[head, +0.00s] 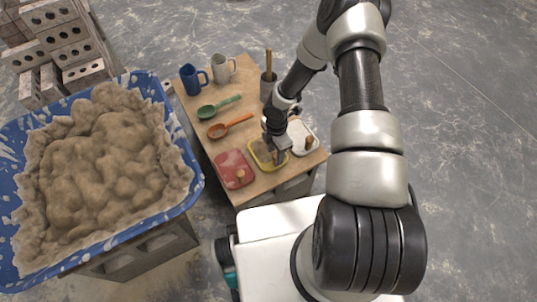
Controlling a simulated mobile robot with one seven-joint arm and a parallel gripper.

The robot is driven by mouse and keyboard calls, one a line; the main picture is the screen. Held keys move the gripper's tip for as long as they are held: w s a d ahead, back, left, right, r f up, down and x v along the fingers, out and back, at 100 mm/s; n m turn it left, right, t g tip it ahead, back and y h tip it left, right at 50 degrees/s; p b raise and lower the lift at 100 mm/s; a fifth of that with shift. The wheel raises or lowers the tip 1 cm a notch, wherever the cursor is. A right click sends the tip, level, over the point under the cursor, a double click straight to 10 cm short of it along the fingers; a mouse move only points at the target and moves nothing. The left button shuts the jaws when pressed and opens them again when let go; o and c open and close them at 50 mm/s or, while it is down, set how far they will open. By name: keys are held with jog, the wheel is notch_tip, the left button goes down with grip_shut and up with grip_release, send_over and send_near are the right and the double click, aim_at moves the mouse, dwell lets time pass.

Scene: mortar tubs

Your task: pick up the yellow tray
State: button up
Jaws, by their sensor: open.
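The yellow tray (255,157) lies on the wooden table near its front edge, between a red tray (232,167) and a white tray (301,127). A greyish-brown patch shows inside its yellow rim. My gripper (280,153) is open at the right part of the yellow tray and hides some of it. I cannot tell whether the fingers touch the tray or stand around part of it.
A green scoop (217,107) and an orange scoop (229,126) lie behind the trays. A blue mug (192,80), a grey mug (222,68) and a dark pot (267,88) with a wooden handle stand farther back. A blue tub (186,150) heaped with mortar is at left.

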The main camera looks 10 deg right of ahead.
notch_tip(320, 180, down, 5)
jog(key=shift+s+d+r+b, duration=0.1)
jog(key=shift+s+d+b, duration=0.05)
jog(key=shift+b, duration=0.6)
grip_shut()
